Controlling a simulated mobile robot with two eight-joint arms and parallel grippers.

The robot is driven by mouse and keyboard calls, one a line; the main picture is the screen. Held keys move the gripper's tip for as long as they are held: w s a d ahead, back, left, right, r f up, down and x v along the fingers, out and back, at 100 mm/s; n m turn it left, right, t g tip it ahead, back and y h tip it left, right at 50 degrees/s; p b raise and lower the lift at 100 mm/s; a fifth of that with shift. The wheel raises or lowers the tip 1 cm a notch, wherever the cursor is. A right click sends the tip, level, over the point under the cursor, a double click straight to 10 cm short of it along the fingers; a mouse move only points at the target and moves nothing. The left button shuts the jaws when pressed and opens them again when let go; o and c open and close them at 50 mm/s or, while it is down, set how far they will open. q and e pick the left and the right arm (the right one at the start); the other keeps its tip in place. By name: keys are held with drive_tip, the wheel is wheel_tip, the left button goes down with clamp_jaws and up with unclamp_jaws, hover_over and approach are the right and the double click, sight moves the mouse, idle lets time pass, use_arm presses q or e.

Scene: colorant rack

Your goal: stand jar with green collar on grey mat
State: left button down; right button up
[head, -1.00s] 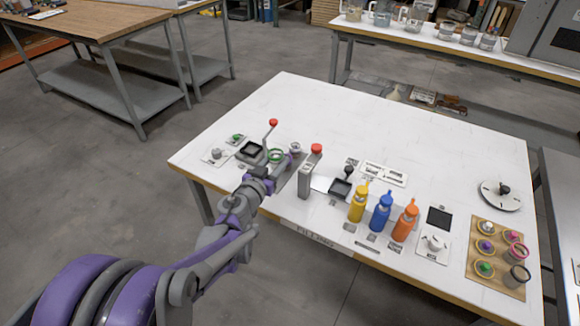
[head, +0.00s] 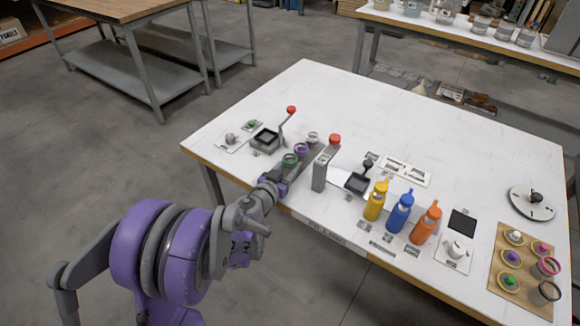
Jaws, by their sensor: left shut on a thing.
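The jar with green collar (head: 290,159) shows at the front end of the grey rack, its green ring up and its lower part hidden. My left gripper (head: 280,179) is shut on it at the table's front edge; its fingers are small and partly hidden. Just behind it are a purple-collared jar (head: 301,149) and a grey-collared jar (head: 313,138). I cannot tell whether the green one touches the table or rack. A flat dark square mat (head: 462,222) lies bare at the right; no clearly grey mat stands out. My right gripper is not in view.
A grey post with a red top (head: 320,170) stands just right of the jars. A lever tray (head: 266,139) is behind left. The table's back middle is clear.

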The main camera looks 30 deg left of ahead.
use_arm(q)
drive_tip(key=c, duration=0.8)
unclamp_jaws()
drive_tip(key=shift+f, duration=0.15)
drive_tip(key=shift+c, duration=0.2)
drive_tip(key=o, duration=0.5)
